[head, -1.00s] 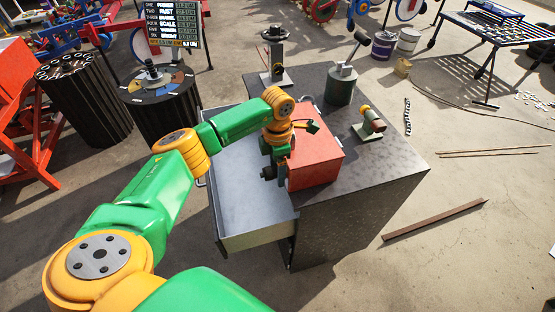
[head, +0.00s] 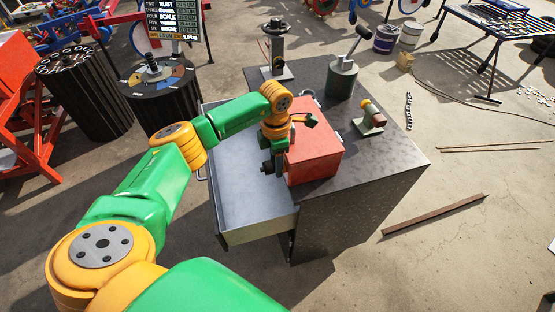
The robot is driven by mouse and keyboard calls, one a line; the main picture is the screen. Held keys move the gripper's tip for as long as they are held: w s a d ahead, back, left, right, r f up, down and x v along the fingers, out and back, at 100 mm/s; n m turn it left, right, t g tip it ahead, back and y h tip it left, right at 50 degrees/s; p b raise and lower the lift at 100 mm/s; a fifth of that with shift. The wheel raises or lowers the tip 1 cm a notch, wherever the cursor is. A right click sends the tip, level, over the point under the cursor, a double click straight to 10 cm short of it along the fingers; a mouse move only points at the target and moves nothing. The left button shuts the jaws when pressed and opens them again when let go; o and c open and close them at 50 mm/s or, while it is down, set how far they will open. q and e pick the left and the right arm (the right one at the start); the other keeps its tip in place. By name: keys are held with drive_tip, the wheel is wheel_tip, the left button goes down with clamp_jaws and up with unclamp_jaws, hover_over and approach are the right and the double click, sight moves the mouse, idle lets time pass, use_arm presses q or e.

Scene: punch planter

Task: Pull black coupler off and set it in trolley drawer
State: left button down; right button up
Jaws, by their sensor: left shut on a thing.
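The red box (head: 316,160) sits on the dark trolley top. A small black piece, which looks like the black coupler (head: 266,168), shows at the box's left side, beside the drawer. My left gripper (head: 276,163) points down there and is shut on the coupler; its fingertips are partly hidden. I cannot tell whether the coupler still touches the box. The trolley drawer (head: 238,180) is pulled open to the left, below the gripper, and its visible floor is bare. My right gripper is not in view.
On the trolley top (head: 385,165) stand a green canister with a lever (head: 342,80), a small green and yellow fixture (head: 369,118) and a grey stand with a dark wheel (head: 275,55). Black ribbed drums (head: 165,105) stand at the back left.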

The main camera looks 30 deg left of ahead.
use_arm(q)
drive_tip(key=shift+s+a+f, duration=0.2)
drive_tip(key=shift+s+f, duration=0.1)
drive_tip(key=shift+s, duration=0.2)
drive_tip(key=shift+s+a+p, duration=0.2)
drive_tip(key=shift+s+p, duration=0.1)
drive_tip(key=shift+p, duration=0.1)
drive_tip(key=shift+s+a+r+p, duration=0.15)
drive_tip(key=shift+s+a+p, duration=0.3)
drive_tip(key=shift+s+a, duration=0.6)
drive_tip(key=shift+s, duration=0.15)
